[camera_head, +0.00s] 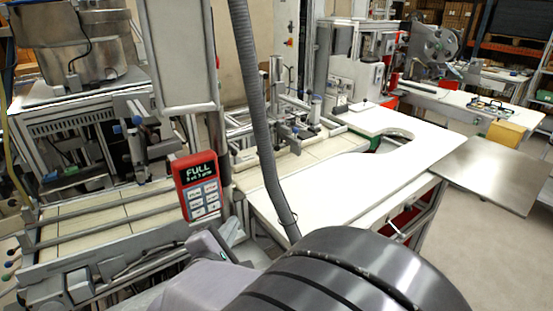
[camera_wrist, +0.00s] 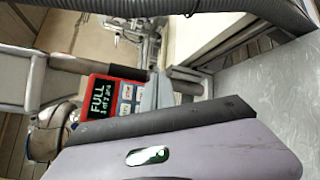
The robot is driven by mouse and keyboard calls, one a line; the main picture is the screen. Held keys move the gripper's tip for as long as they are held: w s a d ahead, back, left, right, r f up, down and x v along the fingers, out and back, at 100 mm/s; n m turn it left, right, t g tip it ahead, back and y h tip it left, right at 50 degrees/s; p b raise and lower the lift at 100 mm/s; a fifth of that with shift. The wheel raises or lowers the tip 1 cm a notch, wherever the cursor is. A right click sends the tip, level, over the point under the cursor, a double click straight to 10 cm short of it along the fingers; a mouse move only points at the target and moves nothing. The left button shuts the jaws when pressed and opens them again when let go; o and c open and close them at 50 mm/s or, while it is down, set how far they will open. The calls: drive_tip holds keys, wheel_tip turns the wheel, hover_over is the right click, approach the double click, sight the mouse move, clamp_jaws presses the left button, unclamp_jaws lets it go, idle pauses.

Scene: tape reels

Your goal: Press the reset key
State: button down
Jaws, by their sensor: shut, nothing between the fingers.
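A red control box (camera_head: 178,183) stands upright left of centre in the head view. Its dark screen (camera_head: 199,171) reads FULL, with a smaller line below that I cannot read surely. Under the screen are several pale keys (camera_head: 203,195); their labels are too small to tell which is reset. In the wrist view, the box's red rim (camera_wrist: 110,73) shows tilted sideways, partly hidden by my gripper. My gripper (camera_head: 210,240) is shut and empty, just below the box in the head view. In the wrist view its grey fingertips (camera_wrist: 158,92) overlap the key side; I cannot tell whether they touch.
A white worktop (camera_head: 330,180) with a curved cutout lies to the right. A ribbed grey hose (camera_head: 258,110) hangs down in front of it. Metal rails (camera_head: 110,222) run left of the box. A grey metal plate (camera_head: 490,175) juts out at the right.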

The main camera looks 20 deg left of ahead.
sight(212, 197)
drive_tip(key=w+a+p, duration=0.1)
drive_tip(key=w+a, duration=0.1)
drive_tip(key=a, duration=0.1)
drive_tip(key=w+a+p, duration=0.1)
drive_tip(key=w+a, duration=0.2)
idle(0.3)
drive_tip(key=shift+w+a+r+p, duration=0.1)
drive_tip(key=shift+a+p, duration=0.05)
drive_tip(key=shift+p, duration=0.5)
idle(1.4)
drive_tip(key=shift+w+a, duration=0.1)
drive_tip(key=shift+w+a+p, duration=0.25)
drive_tip(key=shift+a+p, duration=0.05)
drive_tip(key=shift+p, duration=0.5)
idle(0.6)
drive_tip(key=shift+s, duration=0.1)
drive_tip(key=shift+s+d+p, duration=0.4)
drive_tip(key=shift+d, duration=0.2)
